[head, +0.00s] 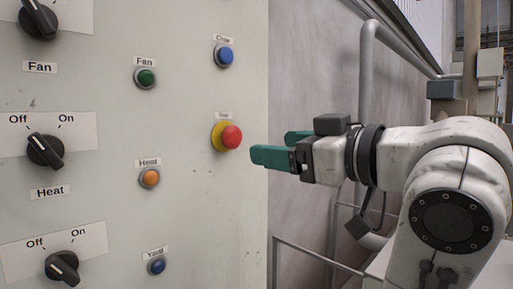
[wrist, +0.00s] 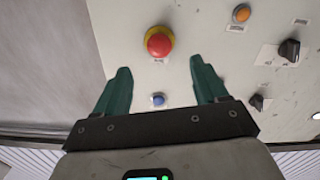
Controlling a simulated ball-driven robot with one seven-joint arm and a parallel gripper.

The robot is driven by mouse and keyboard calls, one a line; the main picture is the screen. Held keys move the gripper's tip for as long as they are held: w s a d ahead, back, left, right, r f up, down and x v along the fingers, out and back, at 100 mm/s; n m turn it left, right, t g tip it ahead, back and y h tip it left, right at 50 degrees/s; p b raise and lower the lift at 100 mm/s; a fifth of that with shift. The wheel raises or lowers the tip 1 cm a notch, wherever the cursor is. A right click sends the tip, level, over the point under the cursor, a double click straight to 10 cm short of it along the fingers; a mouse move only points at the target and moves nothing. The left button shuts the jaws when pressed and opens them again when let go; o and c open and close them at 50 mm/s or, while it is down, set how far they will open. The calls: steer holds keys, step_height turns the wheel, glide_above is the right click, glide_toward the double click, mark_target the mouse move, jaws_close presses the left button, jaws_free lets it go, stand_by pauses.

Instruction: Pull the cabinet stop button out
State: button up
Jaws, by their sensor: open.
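The stop button (head: 231,137) is a red mushroom head on a yellow collar, on the right part of the cabinet front (head: 190,210). It also shows in the wrist view (wrist: 159,43), beyond the fingertips and roughly between their lines. My gripper (head: 268,147) has green fingers and is to the right of the button in the head view, apart from it. In the wrist view my gripper (wrist: 158,66) is open with nothing between its fingers. The small label above the button is too blurred to read.
A blue button (head: 225,57) is above the stop button; an orange Heat button (head: 149,178), green Fan button (head: 146,78) and blue Yard button (head: 156,266) are lower or left. Black rotary switches (head: 45,150) line the left. A grey pipe (head: 366,100) stands behind my arm.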

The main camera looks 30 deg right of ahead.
mark_target(234, 136)
steer(key=w+r+p, duration=0.1)
steer(key=w+p, duration=0.1)
steer(key=p, duration=0.7)
steer(key=shift+a+r, duration=0.1)
steer(key=shift+r, duration=0.2)
steer(key=p, duration=0.4)
steer(key=shift+w+a, duration=0.1)
steer(key=shift+a, duration=0.1)
steer(key=p+x, duration=0.2)
steer(key=x, duration=0.6)
steer(key=shift+w+f, duration=0.1)
steer(key=shift+f, duration=0.05)
jaws_close()
